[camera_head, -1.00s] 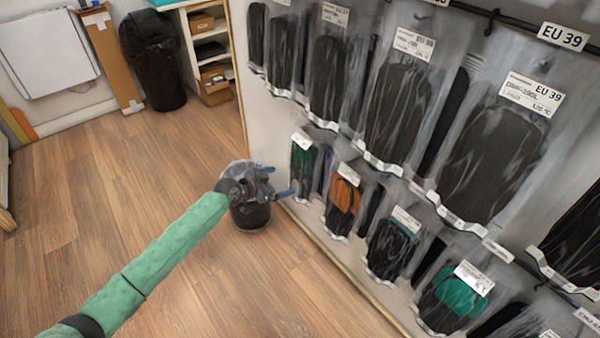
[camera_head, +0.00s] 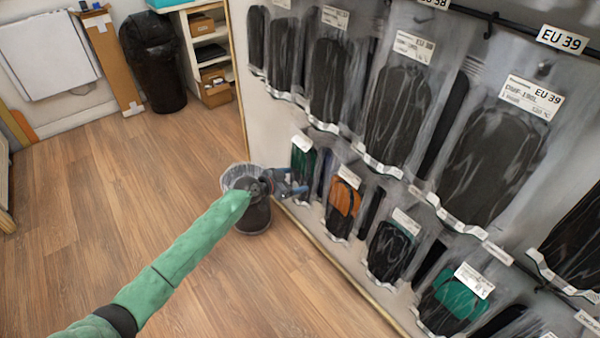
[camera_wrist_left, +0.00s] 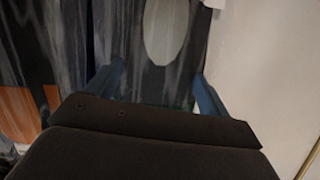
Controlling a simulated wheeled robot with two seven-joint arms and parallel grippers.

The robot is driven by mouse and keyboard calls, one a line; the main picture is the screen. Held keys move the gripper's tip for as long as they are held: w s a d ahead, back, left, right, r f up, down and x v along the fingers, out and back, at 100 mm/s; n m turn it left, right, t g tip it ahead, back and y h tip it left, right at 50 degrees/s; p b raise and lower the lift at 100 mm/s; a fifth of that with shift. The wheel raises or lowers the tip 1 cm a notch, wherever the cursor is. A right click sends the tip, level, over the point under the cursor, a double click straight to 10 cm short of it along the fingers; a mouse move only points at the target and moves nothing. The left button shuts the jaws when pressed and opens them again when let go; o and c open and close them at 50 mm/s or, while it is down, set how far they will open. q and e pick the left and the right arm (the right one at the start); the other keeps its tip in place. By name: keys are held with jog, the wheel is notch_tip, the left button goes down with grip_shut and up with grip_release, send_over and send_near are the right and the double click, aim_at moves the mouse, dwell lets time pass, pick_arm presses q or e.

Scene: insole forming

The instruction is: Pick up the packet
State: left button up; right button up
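Clear packets with dark insoles hang in rows on the wall rack. The lower-left packet (camera_head: 303,160), dark with green, is closest to my left gripper (camera_head: 300,184). The gripper is just below and left of it, with its blue fingers towards the rack. In the left wrist view, my left gripper's fingers (camera_wrist_left: 158,70) are spread apart, with dark packet material (camera_wrist_left: 130,45) and a pale oval beyond them. Whether they touch a packet I cannot tell. My right gripper is not in view.
An orange-and-black packet (camera_head: 343,205) hangs beside the green one. A waste bin (camera_head: 254,217) stands on the floor beneath my left gripper. A black bin (camera_head: 152,65) and shelves (camera_head: 208,50) stand at the back. The wooden floor (camera_head: 100,190) on the left is clear.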

pick_arm(q)
jog(key=c, duration=0.7)
